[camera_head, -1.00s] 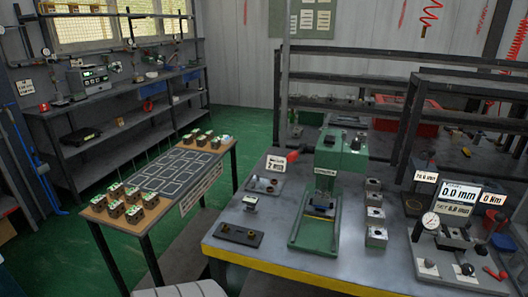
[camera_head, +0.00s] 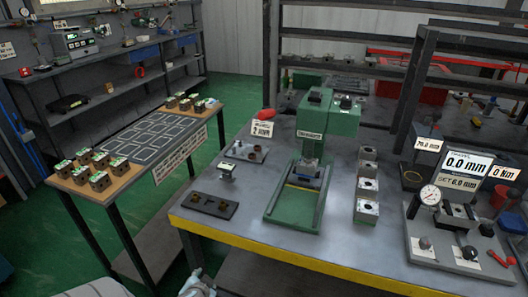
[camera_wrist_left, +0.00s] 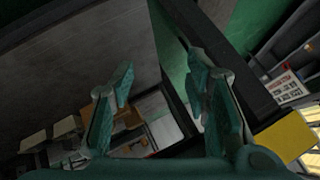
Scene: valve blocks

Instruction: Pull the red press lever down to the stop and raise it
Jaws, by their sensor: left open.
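The green press (camera_head: 325,122) stands on the grey bench, right of the picture's middle in the head view. Its red lever grip (camera_head: 265,114) sticks out to the left of the press head, just above a small white sign. The rest of the lever is hard to make out. A block (camera_head: 305,170) sits under the press ram. My left gripper (camera_wrist_left: 160,72) is open and empty in the left wrist view, its two teal fingers apart. Part of my left arm's end shows at the bottom of the head view, well below the lever. My right gripper is out of view.
A dark plate (camera_head: 210,206) and a small tray (camera_head: 245,151) lie left of the press. Several metal blocks (camera_head: 366,188) stand in a row on its right. A gauge stand (camera_head: 432,210) is further right. The bench's yellow front edge (camera_head: 270,262) lies below.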

